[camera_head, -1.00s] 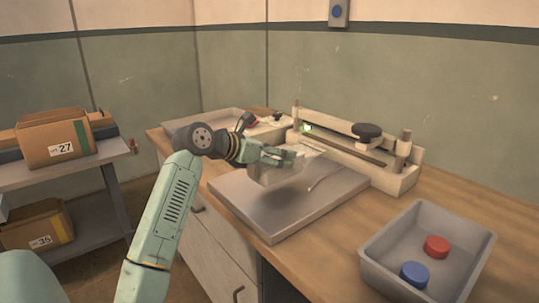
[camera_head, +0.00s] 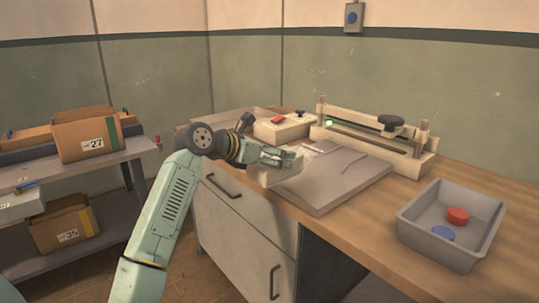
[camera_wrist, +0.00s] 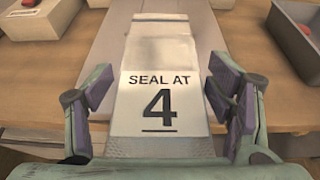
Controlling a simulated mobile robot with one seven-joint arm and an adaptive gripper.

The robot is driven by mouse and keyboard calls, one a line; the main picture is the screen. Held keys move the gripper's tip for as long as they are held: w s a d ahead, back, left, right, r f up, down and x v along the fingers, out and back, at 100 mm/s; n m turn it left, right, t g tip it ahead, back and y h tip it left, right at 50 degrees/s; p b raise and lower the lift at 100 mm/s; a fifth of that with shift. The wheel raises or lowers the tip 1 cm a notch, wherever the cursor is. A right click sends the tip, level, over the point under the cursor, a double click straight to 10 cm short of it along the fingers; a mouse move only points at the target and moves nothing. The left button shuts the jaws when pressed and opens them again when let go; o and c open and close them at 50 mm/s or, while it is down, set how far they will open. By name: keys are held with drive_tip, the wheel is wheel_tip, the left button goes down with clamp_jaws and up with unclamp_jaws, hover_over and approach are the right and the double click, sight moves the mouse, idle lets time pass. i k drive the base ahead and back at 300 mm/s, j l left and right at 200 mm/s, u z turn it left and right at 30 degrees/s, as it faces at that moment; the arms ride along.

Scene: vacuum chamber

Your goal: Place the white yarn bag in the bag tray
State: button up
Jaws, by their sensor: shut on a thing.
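My gripper (camera_head: 290,158) is shut on a pale, partly clear bag labelled "SEAL AT 4". The bag (camera_head: 278,174) hangs at the left edge of a grey slab on the bench; whether it touches the slab is unclear. In the wrist view, the bag (camera_wrist: 158,75) lies between my gripper's purple-padded fingers (camera_wrist: 165,95). Its contents cannot be made out. A grey open tray (camera_head: 408,228) with a red disc and a blue disc stands at the bench's right. A flat grey tray (camera_head: 212,121) lies at the back left. Neither tray is marked as the bag tray.
A long cream sealer-like device (camera_head: 350,138) with a green light and dark knob stands behind the slab (camera_head: 335,190). A cream box (camera_head: 283,128) with a red switch stands beside it. Shelves at left hold cardboard boxes marked 27 (camera_head: 88,138) and 35 (camera_head: 65,228).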

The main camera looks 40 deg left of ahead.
sight(231, 126)
drive_tip(key=i+j+u, duration=0.35)
drive_tip(key=i+j, duration=1.1)
